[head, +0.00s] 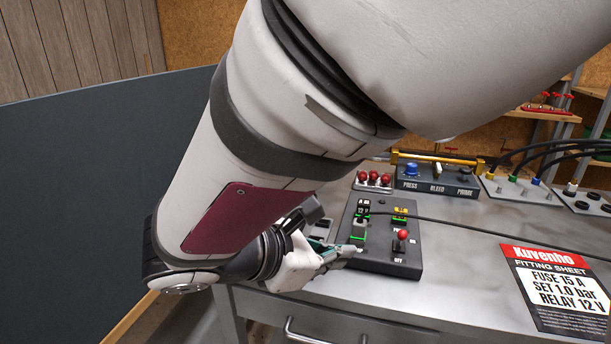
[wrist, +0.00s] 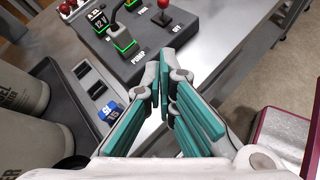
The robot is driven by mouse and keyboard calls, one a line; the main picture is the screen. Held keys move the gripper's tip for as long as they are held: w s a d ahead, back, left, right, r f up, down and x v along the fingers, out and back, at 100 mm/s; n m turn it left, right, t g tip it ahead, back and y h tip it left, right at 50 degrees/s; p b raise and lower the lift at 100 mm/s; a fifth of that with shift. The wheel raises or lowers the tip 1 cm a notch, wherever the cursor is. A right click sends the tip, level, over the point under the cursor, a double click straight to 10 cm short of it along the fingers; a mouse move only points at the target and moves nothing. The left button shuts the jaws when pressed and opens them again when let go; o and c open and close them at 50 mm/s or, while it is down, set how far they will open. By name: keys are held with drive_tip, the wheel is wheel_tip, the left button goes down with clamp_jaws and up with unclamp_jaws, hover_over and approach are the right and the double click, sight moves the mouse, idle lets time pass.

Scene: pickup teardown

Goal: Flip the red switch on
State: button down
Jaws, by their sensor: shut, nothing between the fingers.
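The red switch (head: 403,236) is a small lever with a red ball knob on the right part of a dark control panel (head: 385,268). A label that looks like OFF is at its near side. In the wrist view the red switch (wrist: 163,6) is at the top edge, with its knob partly cut off. I cannot tell firmly which way the lever is thrown. My gripper (head: 350,252) is at the panel's near left edge, left of the switch and apart from it. In the wrist view my gripper (wrist: 161,78) has its teal-padded fingers shut and empty.
A green-lit plug marked PUMP (wrist: 122,42) with a cable stands left of the switch. A fitting sheet (head: 562,288) lies on the right.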

sight(401, 240)
drive_tip(key=b+x, duration=0.1)
drive_tip(key=x, duration=0.7)
drive_tip(key=shift+d+b, duration=0.15)
drive_tip(key=shift+b, duration=0.15)
drive_tip(key=shift+w+d+r, duration=0.2)
drive_tip(key=shift+w+d, duration=0.05)
drive_tip(key=shift+d, duration=0.25)
drive_tip(key=shift+w+d+r, duration=0.15)
drive_tip(key=shift+w+d, duration=0.05)
drive_tip(key=shift+d, duration=0.3)
drive_tip(key=shift+w+d+r, duration=0.15)
drive_tip(key=shift+w+d, duration=0.15)
drive_tip(key=shift+d, duration=0.25)
drive_tip(key=shift+r+p, duration=0.25)
drive_tip(key=shift+p, duration=0.3)
